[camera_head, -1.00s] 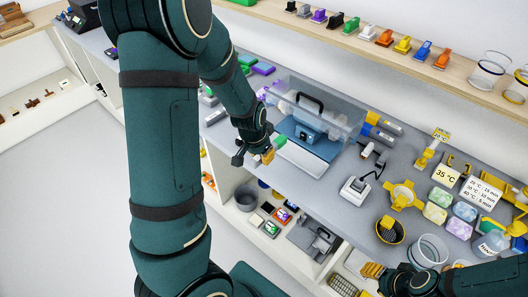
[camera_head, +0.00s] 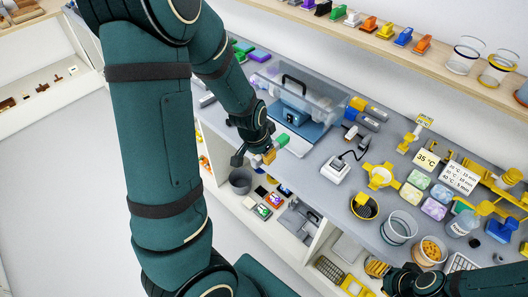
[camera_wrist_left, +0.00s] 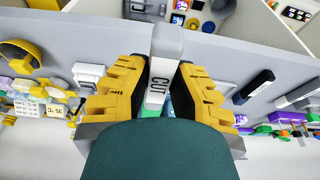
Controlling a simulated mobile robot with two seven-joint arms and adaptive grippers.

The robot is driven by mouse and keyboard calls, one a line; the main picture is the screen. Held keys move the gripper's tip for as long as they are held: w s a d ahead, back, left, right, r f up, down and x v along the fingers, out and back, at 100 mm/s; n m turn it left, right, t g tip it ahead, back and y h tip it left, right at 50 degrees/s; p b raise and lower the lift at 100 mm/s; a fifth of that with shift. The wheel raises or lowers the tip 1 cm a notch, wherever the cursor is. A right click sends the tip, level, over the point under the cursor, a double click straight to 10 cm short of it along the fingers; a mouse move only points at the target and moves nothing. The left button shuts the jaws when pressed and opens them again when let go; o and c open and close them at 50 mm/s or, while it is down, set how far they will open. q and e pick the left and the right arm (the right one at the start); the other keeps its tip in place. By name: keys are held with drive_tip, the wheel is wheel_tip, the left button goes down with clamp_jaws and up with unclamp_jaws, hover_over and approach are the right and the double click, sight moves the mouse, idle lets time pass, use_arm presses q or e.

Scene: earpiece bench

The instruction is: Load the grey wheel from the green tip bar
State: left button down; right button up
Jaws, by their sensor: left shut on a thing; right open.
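My left gripper (camera_head: 268,156) is shut on a light grey bar (camera_wrist_left: 165,65) marked with letters that look like "CUT". In the left wrist view the bar stands between the yellow fingers (camera_wrist_left: 160,88). A green end (camera_head: 282,140) sticks out beside the fingers in the head view. The gripper is over the bench's front edge, in front of the blue device. I cannot make out a grey wheel for certain, and cannot tell whether the held piece is the green tip bar. My right gripper (camera_head: 377,269) is open and low at the bottom right, partly cut off by its arm.
A clear case (camera_head: 320,95) stands over a blue device (camera_head: 292,110). A white switch box (camera_head: 335,169), a yellow ring holder (camera_head: 380,176), a black-and-yellow cup (camera_head: 364,206) and clear jars (camera_head: 399,227) stand to the right. A lower shelf holds a grey bin (camera_head: 240,180).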

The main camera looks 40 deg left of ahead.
use_arm(q)
drive_tip(key=shift+a, duration=0.1)
idle(0.3)
drive_tip(key=shift+w+f+b, duration=0.4)
drive_tip(key=shift+w+b, duration=0.05)
drive_tip(key=shift+w+d+f+b, duration=0.1)
drive_tip(key=shift+w+f+b, duration=0.35)
drive_tip(key=shift+w, duration=0.2)
drive_tip(key=shift+w+d+f+b, duration=0.1)
drive_tip(key=shift+w+f+b, duration=0.3)
drive_tip(key=shift+w, duration=0.25)
drive_tip(key=shift+w+d+f+b, duration=0.1)
drive_tip(key=shift+w+f+b, duration=0.3)
drive_tip(key=shift+w, duration=0.25)
drive_tip(key=w, duration=0.9)
drive_tip(key=shift+d+r+b, duration=0.15)
drive_tip(key=shift+d+b, duration=0.15)
drive_tip(key=shift+b, duration=0.1)
drive_tip(key=shift+w, duration=0.5)
drive_tip(key=shift+d, duration=0.35)
drive_tip(key=shift+a+b, duration=0.3)
drive_tip(key=shift+a, duration=0.3)
idle(0.8)
drive_tip(key=shift+s, duration=0.1)
